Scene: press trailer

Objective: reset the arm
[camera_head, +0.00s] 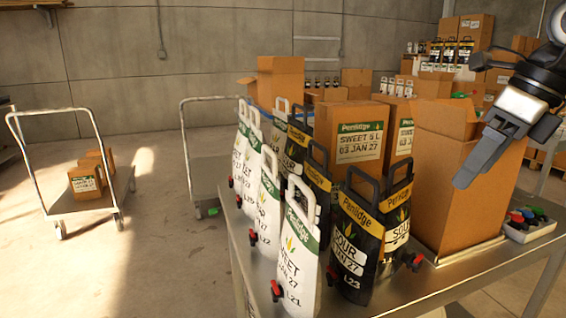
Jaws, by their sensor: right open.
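My right gripper (492,125) comes in at the upper right, open, with nothing seen between its fingers. One grey finger points down and left in front of a tall open-topped carton (452,205). I cannot tell whether the finger touches the carton. My left gripper is not in view.
A metal table (430,288) carries several white pouches (298,255), black pouches (357,240) and a labelled carton (350,138). A tray of coloured taps (527,224) sits at its right. A trolley (68,200) with small boxes stands at left on open floor. Stacked cartons (475,28) fill the back right.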

